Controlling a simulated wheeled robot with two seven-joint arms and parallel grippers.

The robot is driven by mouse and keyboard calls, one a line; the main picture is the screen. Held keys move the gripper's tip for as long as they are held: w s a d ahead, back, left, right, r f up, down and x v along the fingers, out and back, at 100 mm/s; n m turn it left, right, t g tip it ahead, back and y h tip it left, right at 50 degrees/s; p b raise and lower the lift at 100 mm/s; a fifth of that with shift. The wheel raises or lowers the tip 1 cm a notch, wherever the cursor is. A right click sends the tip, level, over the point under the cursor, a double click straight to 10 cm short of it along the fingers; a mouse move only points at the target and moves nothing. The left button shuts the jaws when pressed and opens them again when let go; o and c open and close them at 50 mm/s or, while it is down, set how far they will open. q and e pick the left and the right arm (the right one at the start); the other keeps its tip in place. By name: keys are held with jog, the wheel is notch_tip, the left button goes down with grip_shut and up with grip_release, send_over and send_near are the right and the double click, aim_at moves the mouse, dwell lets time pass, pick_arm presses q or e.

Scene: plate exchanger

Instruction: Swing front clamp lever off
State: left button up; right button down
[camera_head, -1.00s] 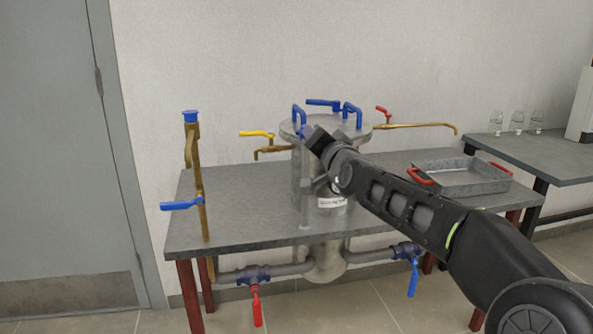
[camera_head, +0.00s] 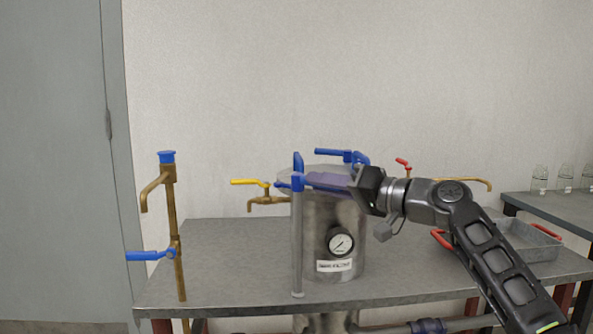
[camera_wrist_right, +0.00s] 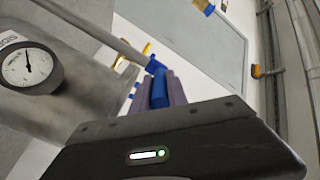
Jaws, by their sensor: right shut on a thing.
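The steel vessel (camera_head: 335,215) stands in the table with a round lid (camera_head: 322,170) on top. At its front left rises a grey clamp rod (camera_head: 297,250) with blue parts at the top (camera_head: 298,163). My right gripper (camera_head: 308,182) reaches in from the right at lid height, its fingers against the blue front clamp lever. In the right wrist view the fingers (camera_wrist_right: 168,90) are shut on the blue lever (camera_wrist_right: 159,88), beside the rod (camera_wrist_right: 100,32). The fingers hide part of the lever. My left gripper is out of view.
Another blue lever (camera_head: 333,152) sits at the lid's back. A yellow-handled tap (camera_head: 250,182) and a brass standpipe (camera_head: 175,225) stand to the left. A metal tray (camera_head: 530,240) with red handles lies right, behind my arm.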

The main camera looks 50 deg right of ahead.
jog(key=shift+d+r+n+y+p, duration=0.25)
jog(key=shift+n+y+p, duration=0.1)
jog(key=shift+y, duration=0.15)
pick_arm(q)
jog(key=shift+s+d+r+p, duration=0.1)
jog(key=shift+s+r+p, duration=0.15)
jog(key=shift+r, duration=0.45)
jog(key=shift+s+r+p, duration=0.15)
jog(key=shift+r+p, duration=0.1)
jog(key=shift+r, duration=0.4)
pick_arm(e)
jog(key=shift+d+f+n+y, duration=0.2)
jog(key=shift+n+y, duration=0.15)
jog(key=shift+y, duration=0.25)
jog(key=c, duration=1.3)
grip_release()
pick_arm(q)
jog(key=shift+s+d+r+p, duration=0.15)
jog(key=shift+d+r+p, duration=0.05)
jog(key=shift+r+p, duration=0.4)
pick_arm(e)
jog(key=s, duration=0.7)
jog(key=shift+s+d, duration=0.3)
jog(key=shift+d, duration=0.15)
